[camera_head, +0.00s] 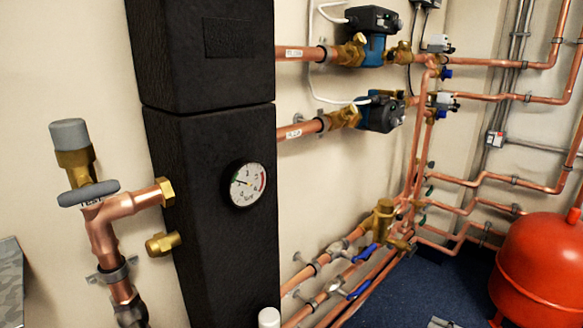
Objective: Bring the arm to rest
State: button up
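Neither my arm nor my gripper can be made out in the head view. The view faces a copper pipe manifold along a pale wall. A tall black insulated block (215,160) stands left of the middle, with a round pressure gauge (248,185) on its front. To its left, a copper elbow pipe (102,235) carries a grey-capped brass valve (73,150). Two blue and black pumps (373,35) (382,112) sit on pipes to the right of the block.
A red tank (540,265) stands at the lower right on a dark blue floor (425,290). Copper pipes with blue-handled valves (365,253) run low along the wall. A small white rounded thing (268,318) is cut off at the bottom edge; I cannot tell what it is.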

jog(key=s+a+r+n+g+h, duration=0.2)
jog(key=s+a+r+n+g, duration=0.15)
jog(key=a+r, duration=0.45)
jog(key=s+a+r+n+g+h, duration=0.15)
jog(key=s+a+r+g, duration=0.3)
jog(key=r, duration=0.75)
jog(key=s+a+r+n+g+h, duration=0.1)
jog(key=s+a+r+n+g, duration=0.3)
jog(key=r, duration=0.6)
jog(key=s+a+r+g+h, duration=0.1)
jog(key=s+a+r+h, duration=0.45)
jog(key=s+r, duration=0.55)
jog(key=s+t+h, duration=0.1)
jog(key=s+t, duration=0.1)
jog(key=s, duration=1.4)
notch_tip(320, 180, up, 31)
jog(key=t+p, duration=0.4)
jog(key=p, duration=2.5)
